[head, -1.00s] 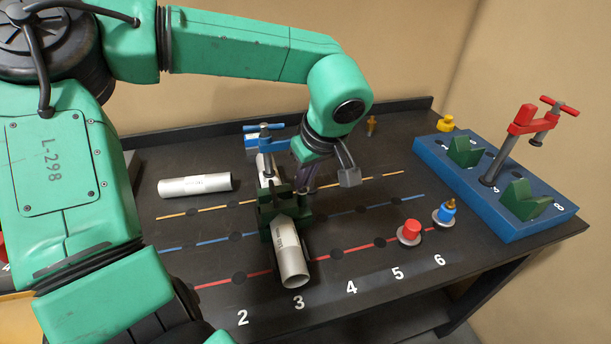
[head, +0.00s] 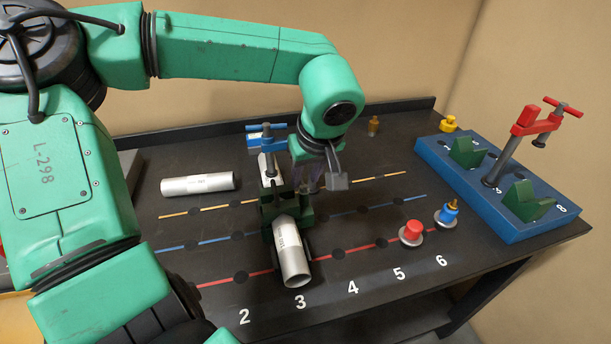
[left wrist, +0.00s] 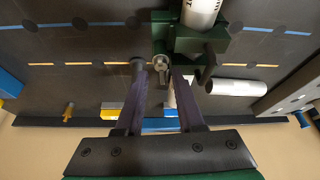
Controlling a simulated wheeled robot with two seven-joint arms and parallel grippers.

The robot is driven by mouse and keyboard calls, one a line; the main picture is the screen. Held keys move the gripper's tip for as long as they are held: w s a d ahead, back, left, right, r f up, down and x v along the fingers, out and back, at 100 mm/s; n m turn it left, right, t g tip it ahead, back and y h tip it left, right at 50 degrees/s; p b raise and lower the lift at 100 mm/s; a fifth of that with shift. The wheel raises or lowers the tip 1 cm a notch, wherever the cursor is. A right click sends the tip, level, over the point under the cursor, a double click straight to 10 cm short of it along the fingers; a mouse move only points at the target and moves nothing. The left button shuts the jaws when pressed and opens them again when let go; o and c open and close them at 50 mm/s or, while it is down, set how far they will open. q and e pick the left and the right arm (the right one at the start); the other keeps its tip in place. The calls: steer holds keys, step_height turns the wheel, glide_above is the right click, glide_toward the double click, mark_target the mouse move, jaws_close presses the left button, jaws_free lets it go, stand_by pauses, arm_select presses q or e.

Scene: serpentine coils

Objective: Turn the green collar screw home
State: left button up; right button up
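The green collar (head: 284,210) is a dark green clamp block around a white pipe (head: 291,258) on the table near number 3. It also shows in the left wrist view (left wrist: 213,40). A grey metal screw (left wrist: 160,62) stands at the collar's side in the left wrist view; the head view does not show it clearly. My left gripper (head: 312,182) is just right of the collar. In the wrist view its two dark fingers (left wrist: 159,78) are apart, with the screw's head in line with the gap; I cannot tell if they touch it. My right gripper is not in view.
A blue-handled clamp (head: 266,143) stands behind the collar. Another white pipe (head: 198,185) lies at left. Red (head: 412,229) and blue (head: 447,213) knobs stand at right, before a blue rack (head: 470,195) with a red clamp (head: 535,122).

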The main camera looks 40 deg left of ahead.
arm_select(q)
steer(key=v, duration=1.4)
steer(key=shift+d+r, duration=0.15)
steer(key=shift+r, duration=0.05)
